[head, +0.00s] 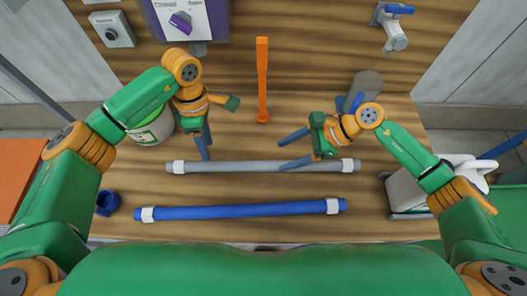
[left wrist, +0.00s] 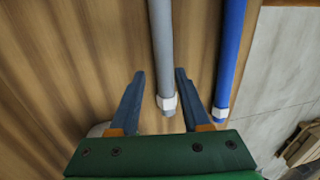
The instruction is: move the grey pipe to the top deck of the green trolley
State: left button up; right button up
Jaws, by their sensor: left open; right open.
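The grey pipe (head: 262,166), with white collars near both ends, lies across the wooden bench. My left gripper (head: 204,152) is open near the pipe's left end. In the left wrist view the grey pipe (left wrist: 161,40) shows between the open fingers (left wrist: 160,74), with its collared end towards the palm; nothing is gripped. My right gripper (head: 284,150) is open, its fingers at the right half of the pipe, one over the pipe. I cannot tell whether they touch.
A blue pipe (head: 240,211) lies parallel, nearer to me. A blue cup (head: 107,203) and a white bucket (head: 152,133) are at left. A box with white gloves (head: 405,193) is at right.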

aim_at(268, 164)
pick_arm(q)
jog(key=shift+s+r, duration=0.2)
jog(key=shift+s, duration=0.3)
pick_arm(e)
jog(key=shift+s+r, duration=0.15)
jog(key=shift+s, duration=0.35)
pick_arm(q)
jog(key=shift+s, duration=0.3)
pick_arm(e)
jog(key=shift+s+a, duration=0.1)
jog(key=shift+s, duration=0.2)
pick_arm(q)
notch_tip(268, 164, down, 6)
jog(key=shift+f, duration=0.2)
pick_arm(e)
jog(key=x, duration=0.4)
jog(key=w+x, duration=0.1)
jog(key=x, duration=0.1)
pick_arm(q)
jog(key=shift+s+f, duration=0.2)
jog(key=shift+f, duration=0.15)
pick_arm(e)
jog(key=shift+s+a+f, duration=0.15)
jog(key=shift+a+f, duration=0.15)
jog(key=shift+f, duration=0.15)
pick_arm(q)
jog(key=shift+w, duration=0.1)
jog(key=shift+c, duration=0.3)
pick_arm(e)
jog(key=shift+c, duration=0.2)
